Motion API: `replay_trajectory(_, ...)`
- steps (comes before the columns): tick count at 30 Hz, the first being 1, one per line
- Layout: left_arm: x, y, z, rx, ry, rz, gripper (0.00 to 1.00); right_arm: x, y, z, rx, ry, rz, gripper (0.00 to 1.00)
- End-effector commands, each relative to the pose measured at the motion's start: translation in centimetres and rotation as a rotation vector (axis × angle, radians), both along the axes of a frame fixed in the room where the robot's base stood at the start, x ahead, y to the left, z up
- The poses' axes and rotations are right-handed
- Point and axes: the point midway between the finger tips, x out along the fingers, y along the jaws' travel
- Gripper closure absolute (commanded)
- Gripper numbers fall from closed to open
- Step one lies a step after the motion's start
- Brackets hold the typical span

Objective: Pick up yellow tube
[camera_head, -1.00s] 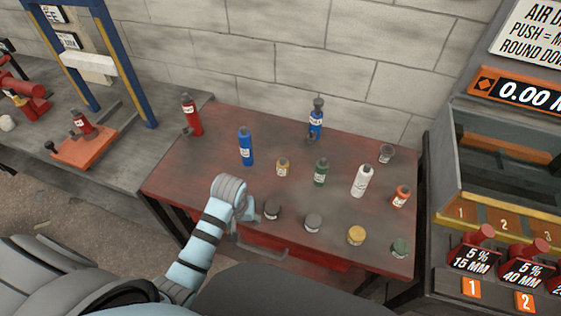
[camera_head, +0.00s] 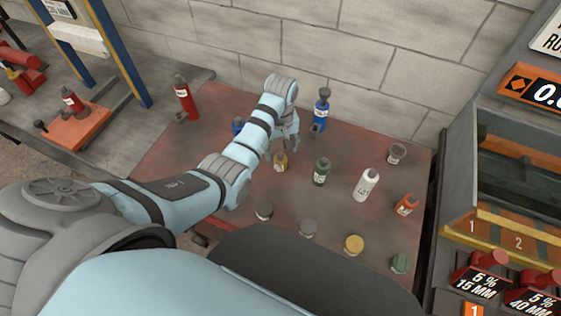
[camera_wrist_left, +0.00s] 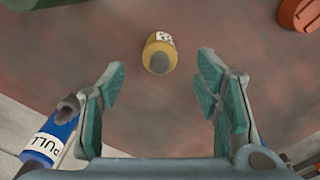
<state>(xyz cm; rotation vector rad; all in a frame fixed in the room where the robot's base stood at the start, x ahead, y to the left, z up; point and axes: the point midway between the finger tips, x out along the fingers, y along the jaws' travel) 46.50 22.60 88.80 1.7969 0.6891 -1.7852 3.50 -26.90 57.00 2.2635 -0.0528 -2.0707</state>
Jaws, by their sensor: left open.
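The yellow tube (camera_head: 281,161) is a small yellow bottle with a grey cap and a white label. It stands on the red bench top (camera_head: 240,215). In the left wrist view the yellow tube (camera_wrist_left: 159,52) is seen from above, cap toward the camera, just beyond the fingertips and between their lines. My left gripper (camera_head: 287,138) is open and empty, just above and behind the tube in the head view. Its two teal-padded fingers (camera_wrist_left: 162,70) are spread wide in the wrist view and do not touch the tube. My right gripper is not in view.
A blue sprayer (camera_head: 320,116) stands close behind the gripper. A blue bottle (camera_head: 238,126) is mostly hidden by my left arm. A green bottle (camera_head: 321,173), white bottle (camera_head: 366,184) and orange bottle (camera_head: 406,205) stand to the right. Low jars, including a yellow-lidded one (camera_head: 354,245), line the front.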

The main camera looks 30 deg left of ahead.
Motion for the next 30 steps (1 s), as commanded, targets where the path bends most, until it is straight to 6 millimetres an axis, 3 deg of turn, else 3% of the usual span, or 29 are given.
replay_trajectory(9,-0.4,0.1,-5.4,0.000,0.000,-0.005,0.43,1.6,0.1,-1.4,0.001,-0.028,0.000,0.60)
replay_trajectory(17,-0.3,0.1,-5.8,0.000,-0.003,-0.006,0.44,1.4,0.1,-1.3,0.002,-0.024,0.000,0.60)
replay_trajectory(27,-0.3,0.0,-5.7,0.000,-0.003,-0.006,0.98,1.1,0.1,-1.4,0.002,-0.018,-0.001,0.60)
replay_trajectory(30,-0.3,0.0,-5.7,0.000,-0.003,-0.006,1.00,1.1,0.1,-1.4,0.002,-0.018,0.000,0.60)
